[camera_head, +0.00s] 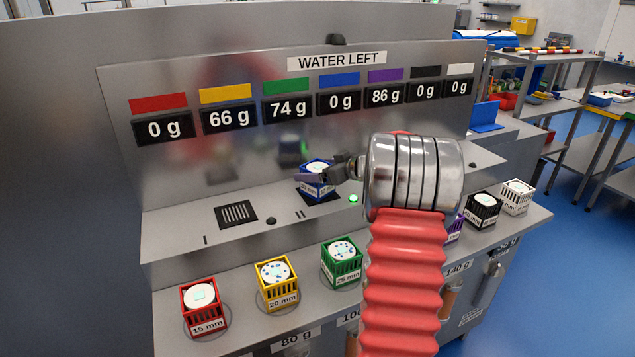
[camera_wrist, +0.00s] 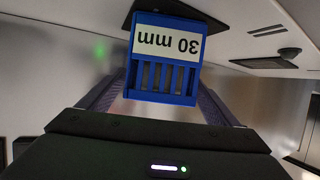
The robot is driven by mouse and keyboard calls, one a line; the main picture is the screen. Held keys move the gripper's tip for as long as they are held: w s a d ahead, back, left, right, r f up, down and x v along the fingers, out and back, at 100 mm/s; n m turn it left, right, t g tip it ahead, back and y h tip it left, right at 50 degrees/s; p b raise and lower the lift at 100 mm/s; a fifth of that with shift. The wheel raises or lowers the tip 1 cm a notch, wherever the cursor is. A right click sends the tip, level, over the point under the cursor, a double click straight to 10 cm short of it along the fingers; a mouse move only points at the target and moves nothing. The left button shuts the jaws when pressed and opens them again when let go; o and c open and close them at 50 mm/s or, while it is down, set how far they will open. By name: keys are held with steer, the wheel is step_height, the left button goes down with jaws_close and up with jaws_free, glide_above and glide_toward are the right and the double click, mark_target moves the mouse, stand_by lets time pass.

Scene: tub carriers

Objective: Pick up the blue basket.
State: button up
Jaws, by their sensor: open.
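The blue basket (camera_head: 321,190) stands upright on a black pad on the upper shelf of the steel bench, with a white round top piece in it. In the wrist view the blue basket (camera_wrist: 163,77) appears upside down, with a "30 mm" label and slotted side. My gripper (camera_head: 318,178) is open at the basket, reaching in from the right. In the wrist view the fingers of my gripper (camera_wrist: 160,98) show on both sides of the basket; their tips are partly hidden, and I cannot tell whether they touch it.
Red (camera_head: 205,307), yellow (camera_head: 277,289) and green (camera_head: 342,264) baskets stand on the lower front ledge. Purple (camera_head: 454,230), black (camera_head: 481,212) and white (camera_head: 516,197) ones stand to the right. A black slotted plate (camera_head: 236,213) lies left on the shelf. The display panel (camera_head: 330,130) rises behind.

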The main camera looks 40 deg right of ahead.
steer(key=x, duration=0.3)
steer(key=shift+w, duration=0.15)
stand_by(0.4)
steer(key=shift+r, duration=0.1)
steer(key=c, duration=1.8)
steer(key=shift+r, duration=0.15)
steer(key=shift+r, duration=0.55)
steer(key=r, duration=0.2)
steer(key=s+r, duration=0.1)
steer(key=r, duration=0.2)
steer(key=shift+s+r, duration=0.1)
steer(key=shift+r, duration=0.25)
steer(key=s+a, duration=0.2)
steer(key=s, duration=0.7)
steer(key=s+a, duration=0.3)
steer(key=s, duration=0.6)
steer(key=shift+a, duration=0.25)
